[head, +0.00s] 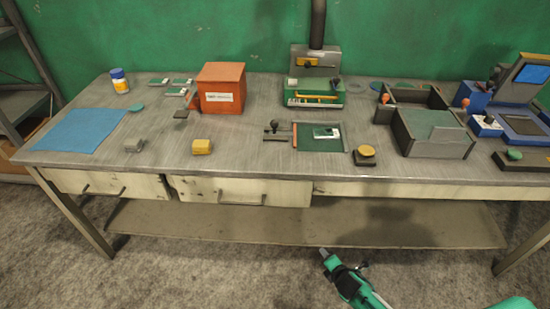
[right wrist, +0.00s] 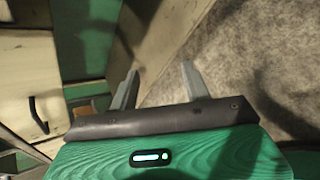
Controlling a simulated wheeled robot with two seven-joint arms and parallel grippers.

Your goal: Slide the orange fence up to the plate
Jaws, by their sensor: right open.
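The orange fence (head: 294,136) is a thin upright bar on the small fixture near the middle of the table's front, in the head view. A dark-knobbed slider (head: 274,129) lies just left of it. The green plate (head: 312,144) is right of the fence, with a small white-and-green piece (head: 326,133) on it. I cannot tell whether fence and plate touch. My right gripper (head: 324,254) is low in front of the table, well below and apart from the fixture. In the right wrist view its two fingers (right wrist: 158,84) are spread and empty. My left gripper is not in view.
Drawers (head: 240,192) hang below the front edge.

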